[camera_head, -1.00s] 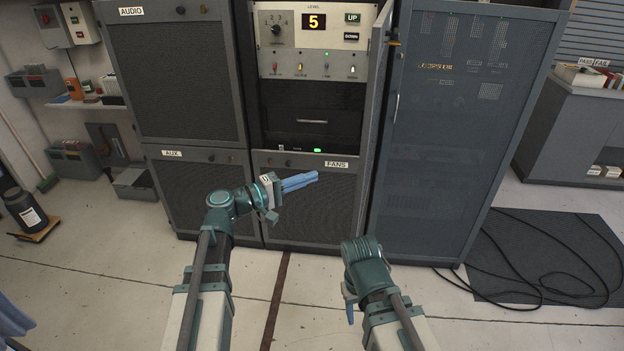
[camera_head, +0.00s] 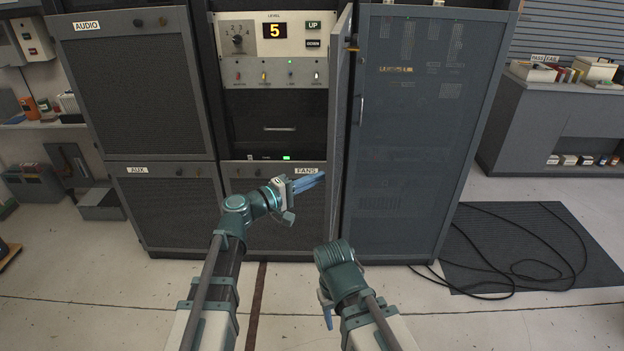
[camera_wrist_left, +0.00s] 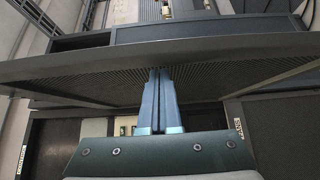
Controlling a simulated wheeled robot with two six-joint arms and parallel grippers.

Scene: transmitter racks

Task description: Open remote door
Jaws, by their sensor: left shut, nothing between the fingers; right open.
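No label reading "remote" is legible in either view. A narrow door (camera_head: 340,110) stands swung out, seen nearly edge-on, at the right side of the middle rack bay in the head view. My left gripper (camera_head: 322,177) is shut and empty, its blue fingers pointing right at the lower part of this door. Whether they touch it I cannot tell. In the left wrist view the shut fingers (camera_wrist_left: 162,75) reach toward a dark mesh panel. My right gripper (camera_head: 328,316) hangs low, pointing down, mostly hidden behind its own wrist; it is open.
Rack panels labelled AUDIO (camera_head: 135,85), AUX (camera_head: 175,210) and FANS (camera_head: 265,235) are closed. A LEVEL panel (camera_head: 275,45) shows 5. A tall mesh cabinet (camera_head: 420,140) stands right of the door. Black cables (camera_head: 500,275) lie across a dark mat (camera_head: 555,225). The floor in front is partly clear.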

